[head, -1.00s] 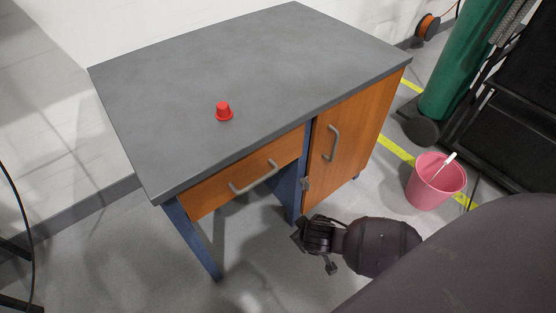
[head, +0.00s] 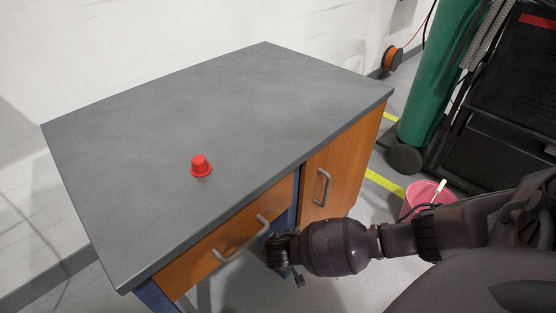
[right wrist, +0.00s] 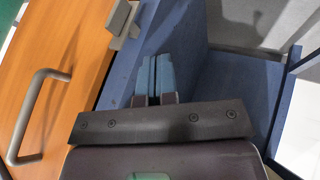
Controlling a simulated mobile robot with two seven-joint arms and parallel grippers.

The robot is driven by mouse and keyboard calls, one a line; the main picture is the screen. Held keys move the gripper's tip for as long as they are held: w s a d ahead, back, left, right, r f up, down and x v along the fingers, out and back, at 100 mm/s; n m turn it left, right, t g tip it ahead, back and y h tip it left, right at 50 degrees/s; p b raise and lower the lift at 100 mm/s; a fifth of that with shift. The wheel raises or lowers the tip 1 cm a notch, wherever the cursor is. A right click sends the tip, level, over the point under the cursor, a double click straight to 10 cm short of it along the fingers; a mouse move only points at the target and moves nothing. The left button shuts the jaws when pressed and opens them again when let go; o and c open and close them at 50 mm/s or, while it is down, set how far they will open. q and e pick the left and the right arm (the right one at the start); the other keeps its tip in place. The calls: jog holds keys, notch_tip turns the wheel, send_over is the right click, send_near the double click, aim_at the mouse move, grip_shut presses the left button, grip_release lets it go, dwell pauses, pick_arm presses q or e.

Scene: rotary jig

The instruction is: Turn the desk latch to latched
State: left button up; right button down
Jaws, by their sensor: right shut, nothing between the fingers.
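The desk (head: 220,110) has a grey top, an orange drawer and an orange cupboard door (head: 342,165). In the right wrist view a small grey latch (right wrist: 122,20) sits at the door's edge, beside the blue frame. In the head view my right arm hides the latch. My right gripper (head: 276,246) is in front of the desk, below the door's inner edge. In the right wrist view its fingers (right wrist: 155,75) are shut together and empty, in front of the blue frame, apart from the latch and to its right in the picture. My left gripper is not in view.
A red cup-shaped piece (head: 201,167) stands on the desk top. The drawer handle (head: 241,238) and the door handle (head: 322,187) stick out near my right arm. A pink bucket (head: 420,196) and a green cylinder (head: 440,85) stand to the right.

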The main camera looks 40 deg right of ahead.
pick_arm(q)
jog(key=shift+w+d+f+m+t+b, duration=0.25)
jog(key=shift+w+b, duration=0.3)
jog(key=shift+b, duration=0.45)
pick_arm(e)
jog(key=w+d+f, duration=0.1)
jog(key=d+f, duration=0.1)
jog(key=d, duration=0.3)
jog(key=shift+w+d+f, duration=0.15)
jog(key=shift+w+f, duration=0.05)
jog(key=shift+w, duration=0.1)
pick_arm(q)
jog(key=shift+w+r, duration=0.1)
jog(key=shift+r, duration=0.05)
jog(key=shift+p, duration=0.35)
pick_arm(e)
jog(key=shift+d+r+y, duration=0.15)
jog(key=shift+d+y, duration=0.05)
jog(key=shift+y, duration=0.1)
